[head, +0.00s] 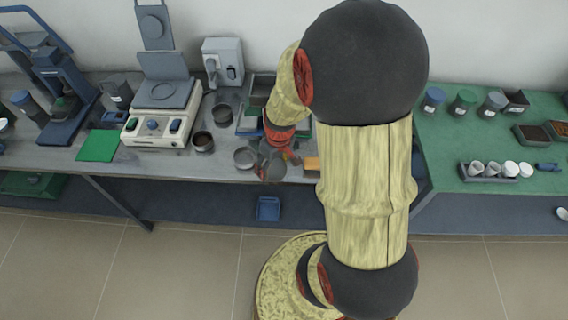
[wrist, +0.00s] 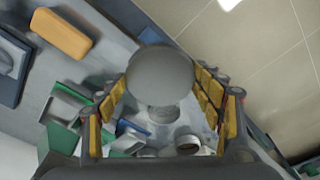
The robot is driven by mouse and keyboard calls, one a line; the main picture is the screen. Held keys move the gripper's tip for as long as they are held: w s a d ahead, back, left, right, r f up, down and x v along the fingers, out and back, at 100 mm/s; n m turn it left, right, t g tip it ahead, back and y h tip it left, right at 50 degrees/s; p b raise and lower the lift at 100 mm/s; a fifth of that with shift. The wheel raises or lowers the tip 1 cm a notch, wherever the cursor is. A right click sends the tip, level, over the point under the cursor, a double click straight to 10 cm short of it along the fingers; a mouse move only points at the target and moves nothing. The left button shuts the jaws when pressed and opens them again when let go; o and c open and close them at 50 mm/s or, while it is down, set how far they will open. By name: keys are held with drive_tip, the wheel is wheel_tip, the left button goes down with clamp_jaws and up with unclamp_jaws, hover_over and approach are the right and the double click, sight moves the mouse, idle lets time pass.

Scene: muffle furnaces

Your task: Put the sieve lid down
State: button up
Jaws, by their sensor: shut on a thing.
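The sieve lid, a grey round disc, fills the middle of the wrist view (wrist: 160,72) between the yellow-padded fingers of my gripper (wrist: 162,95). My gripper is shut on it. In the head view my gripper (head: 278,150) is at the front edge of the grey bench, with the lid (head: 272,168) partly hidden by it. A grey round sieve or pan (head: 245,157) stands just left of the gripper. Whether the lid touches anything beneath is hidden.
A dark round pot (head: 203,142) and a white stirrer-like device (head: 160,120) stand further left. A green mat (head: 98,146) lies on the bench. An orange block (wrist: 62,33) lies near the gripper. A blue bin (head: 268,208) is below the bench.

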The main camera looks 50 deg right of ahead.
drive_tip(key=w+d+f+b, duration=0.1)
drive_tip(key=w+d+f, duration=0.3)
drive_tip(key=d+f, duration=0.1)
drive_tip(key=w+d+f+b, duration=0.1)
drive_tip(key=w+d+f, duration=0.1)
drive_tip(key=d+f, duration=0.1)
drive_tip(key=shift+w+d+f+b, duration=0.1)
drive_tip(key=shift+w+d+b, duration=0.1)
drive_tip(key=shift+b, duration=0.1)
drive_tip(key=shift+d+f, duration=0.15)
drive_tip(key=shift+f, duration=0.25)
drive_tip(key=shift+f+b, duration=0.55)
drive_tip(key=shift+f, duration=0.7)
drive_tip(key=shift+f, duration=0.1)
drive_tip(key=shift+f, duration=0.15)
drive_tip(key=o, duration=1.2)
